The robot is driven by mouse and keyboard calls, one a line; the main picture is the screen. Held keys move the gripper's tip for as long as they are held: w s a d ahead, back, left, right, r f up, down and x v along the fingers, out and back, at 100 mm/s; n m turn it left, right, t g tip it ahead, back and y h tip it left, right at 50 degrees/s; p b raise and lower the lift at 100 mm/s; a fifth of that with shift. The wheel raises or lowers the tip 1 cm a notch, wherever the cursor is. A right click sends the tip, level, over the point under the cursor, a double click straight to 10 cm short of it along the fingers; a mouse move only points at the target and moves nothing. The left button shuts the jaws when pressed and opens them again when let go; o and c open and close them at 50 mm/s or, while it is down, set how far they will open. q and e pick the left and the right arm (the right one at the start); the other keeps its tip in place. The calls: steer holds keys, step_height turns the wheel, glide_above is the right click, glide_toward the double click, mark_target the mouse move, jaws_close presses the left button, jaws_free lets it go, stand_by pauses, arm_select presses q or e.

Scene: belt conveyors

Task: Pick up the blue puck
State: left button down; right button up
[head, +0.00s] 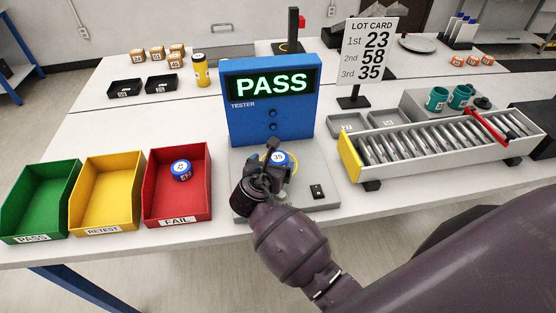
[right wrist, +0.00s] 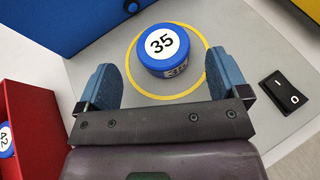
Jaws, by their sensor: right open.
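A blue puck with a white top marked 35 (head: 278,158) sits on the grey plate of the blue tester, whose screen reads PASS. In the right wrist view the puck (right wrist: 164,50) lies inside a yellow ring, ahead of and between my fingers. My right gripper (right wrist: 154,82) is open, with a blue-padded finger on each side and nothing between the tips. In the head view my right gripper (head: 272,158) partly hides the puck. Another blue puck, marked 42 (head: 181,170), lies in the red FAIL bin. My left gripper is not in view.
Green PASS (head: 38,239), yellow RETEST (head: 102,230) and red FAIL (head: 178,221) bins stand left of the tester (head: 240,130). A roller conveyor (head: 350,165) is at right. A rocker switch (head: 317,191) sits on the plate. A lot card (head: 367,50) reads 23, 58, 35.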

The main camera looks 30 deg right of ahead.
mark_target(277, 158)
steer(key=x, duration=0.4)
steer(key=shift+d+r, duration=0.1)
steer(key=shift+d, duration=0.15)
steer(key=c, duration=1.1)
